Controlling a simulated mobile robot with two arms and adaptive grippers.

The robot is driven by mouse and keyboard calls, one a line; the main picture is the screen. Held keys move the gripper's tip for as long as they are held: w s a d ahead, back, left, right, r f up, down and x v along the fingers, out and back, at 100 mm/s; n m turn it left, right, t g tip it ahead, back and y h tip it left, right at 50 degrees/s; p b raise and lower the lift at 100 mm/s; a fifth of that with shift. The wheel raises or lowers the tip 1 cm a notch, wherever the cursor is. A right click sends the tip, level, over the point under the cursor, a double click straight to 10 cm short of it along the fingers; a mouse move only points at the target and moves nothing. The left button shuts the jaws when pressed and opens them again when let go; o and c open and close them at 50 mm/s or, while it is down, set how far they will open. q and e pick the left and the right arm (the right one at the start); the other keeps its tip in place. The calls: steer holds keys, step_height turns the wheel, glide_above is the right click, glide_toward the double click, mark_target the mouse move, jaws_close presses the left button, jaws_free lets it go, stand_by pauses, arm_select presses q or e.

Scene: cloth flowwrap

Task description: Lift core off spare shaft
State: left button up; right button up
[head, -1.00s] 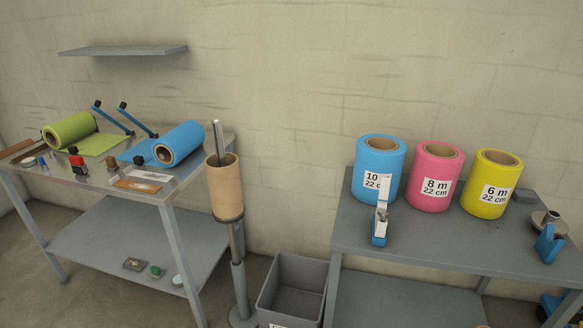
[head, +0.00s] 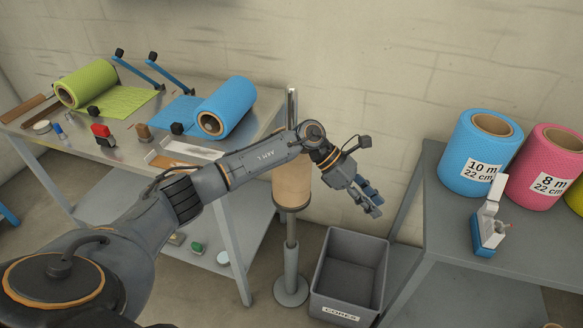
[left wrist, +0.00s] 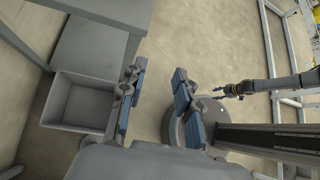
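The brown cardboard core (head: 291,190) stands upright around the spare shaft (head: 292,108) in the head view, resting on a dark collar. My left arm crosses in front and hides the core's top. The bare shaft tip rises above the arm. My left gripper (head: 372,202) is to the right of the core, apart from it, pointing down and right. In the left wrist view it (left wrist: 157,98) is open with nothing between its blue-padded fingers. My right gripper (left wrist: 228,92) shows small at the right of the left wrist view, away from the core; its opening is too small to judge.
A grey bin labelled CORES (head: 349,272) stands on the floor right of the shaft's stand (head: 290,290). The left table (head: 262,100) carries green and blue rolls. The right table (head: 440,215) carries blue and pink rolls and a tape dispenser (head: 487,225).

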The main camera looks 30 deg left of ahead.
arm_select(q)
steer(key=a+r+m+y, duration=0.6)
steer(key=a+r+y, duration=0.1)
steer(key=a, duration=0.4)
step_height(320, 180, up, 10)
steer(key=m+t+y, duration=0.1)
steer(key=m+y, duration=0.2)
steer(key=y, duration=0.4)
glide_above(291, 168)
steer(key=s+a, duration=0.2)
steer(key=p+x, duration=0.1)
steer(key=x, duration=0.6)
steer(key=shift+a+f, duration=0.25)
steer(key=shift+f, duration=0.1)
steer(key=shift+w+a+f, duration=0.1)
steer(key=shift+a+f, duration=0.05)
steer(key=shift+f, duration=0.25)
steer(key=p+x, duration=0.2)
steer(key=x, duration=0.3)
steer(key=shift+r, duration=0.1)
jaws_close()
arm_select(e)
steer(key=r, duration=0.1)
steer(key=d+r, duration=0.1)
steer(key=shift+s+r, duration=0.2)
steer(key=shift+r, duration=0.2)
arm_select(q)
steer(key=shift+y, duration=0.3)
